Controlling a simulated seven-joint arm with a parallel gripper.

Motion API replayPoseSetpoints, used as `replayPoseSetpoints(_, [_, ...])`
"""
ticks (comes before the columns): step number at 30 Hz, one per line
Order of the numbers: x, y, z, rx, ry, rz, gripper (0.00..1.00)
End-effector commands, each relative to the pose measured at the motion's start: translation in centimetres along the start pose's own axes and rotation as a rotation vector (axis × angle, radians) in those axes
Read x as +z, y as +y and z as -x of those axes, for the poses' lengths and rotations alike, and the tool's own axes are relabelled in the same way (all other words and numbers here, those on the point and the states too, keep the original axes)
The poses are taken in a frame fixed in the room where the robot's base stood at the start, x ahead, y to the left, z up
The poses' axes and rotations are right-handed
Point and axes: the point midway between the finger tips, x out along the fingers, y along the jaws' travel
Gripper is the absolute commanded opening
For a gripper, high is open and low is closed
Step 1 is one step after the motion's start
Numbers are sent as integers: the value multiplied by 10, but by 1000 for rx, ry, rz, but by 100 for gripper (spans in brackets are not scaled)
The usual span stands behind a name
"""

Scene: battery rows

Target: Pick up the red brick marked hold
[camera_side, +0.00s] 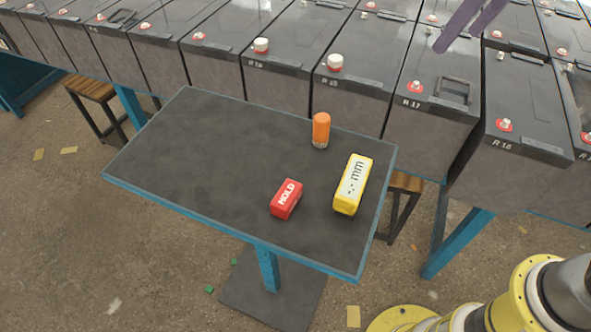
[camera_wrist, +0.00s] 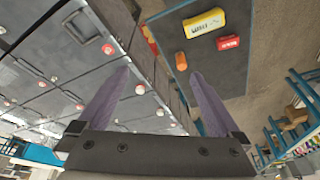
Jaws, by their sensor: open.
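The red brick (camera_side: 286,199) with white lettering that reads like HOLD lies on the dark small table (camera_side: 200,150), near its front right part. It also shows in the wrist view (camera_wrist: 228,43), beyond my fingertips and to the right. My gripper (camera_wrist: 160,73) has two purple fingers spread wide with nothing between them. In the side view only its purple fingers (camera_side: 470,22) show at the top right edge, high over the battery rows and far from the brick. Nothing covers the brick.
A yellow block (camera_side: 352,185) with a white marked face stands right of the brick, with a small gap. An orange cylinder (camera_side: 321,130) stands behind them. The table's left half is clear. Rows of large grey batteries (camera_side: 285,65) line the back. Stools (camera_side: 92,90) stand beside the table.

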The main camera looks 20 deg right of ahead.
Motion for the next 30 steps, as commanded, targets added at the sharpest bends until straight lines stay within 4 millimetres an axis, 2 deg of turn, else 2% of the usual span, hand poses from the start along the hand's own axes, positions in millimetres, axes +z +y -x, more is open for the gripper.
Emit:
replayPoseSetpoints(1, [-18, -19, -12, -11, -31, 41, 100])
replayPoseSetpoints(3, [-37, -45, -28, -22, -66, 91, 100])
replayPoseSetpoints(7, [-63, -101, -65, -38, -131, 192, 100])
replayPoseSetpoints(11, [-71, -159, -107, -46, -193, 293, 100])
replayPoseSetpoints(15, [-62, -206, -148, -46, -251, 378, 100])
replayPoseSetpoints(18, [-48, -225, -168, -40, -291, 419, 100])
replayPoseSetpoints(21, [-41, -233, -174, -40, -301, 439, 100])
replayPoseSetpoints(25, [-35, -233, -189, -39, -303, 440, 100])
replayPoseSetpoints(30, [-25, -232, -220, -39, -303, 439, 100])
